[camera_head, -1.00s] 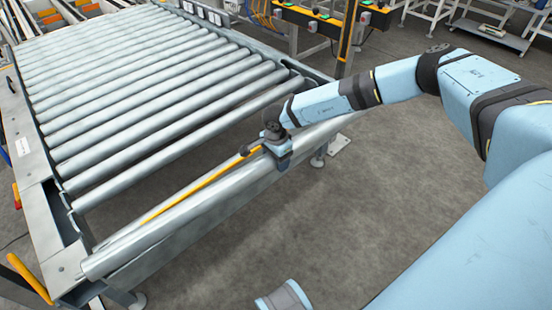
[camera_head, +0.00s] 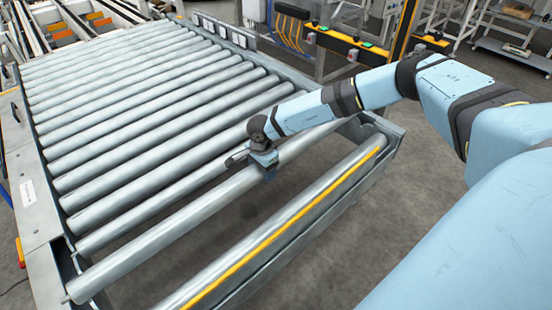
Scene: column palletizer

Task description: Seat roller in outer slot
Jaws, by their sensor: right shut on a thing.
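My right gripper (camera_head: 267,169) is shut on a long grey metal roller (camera_head: 180,228) near its middle. The roller lies across the open bay at the front of the conveyor, between the front beam (camera_head: 290,237) and the row of fitted rollers (camera_head: 150,145). Its left end (camera_head: 72,291) is close to the left side rail (camera_head: 38,240); I cannot tell whether it sits in a slot. Its right end is hidden behind my right arm, near the right rail. My left gripper is not in view.
The front beam has a yellow stripe and runs roughly parallel to the held roller, with a gap between them. A yellow-and-black control rail (camera_head: 345,45) stands behind the conveyor. Bare grey floor (camera_head: 345,225) lies right of the beam.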

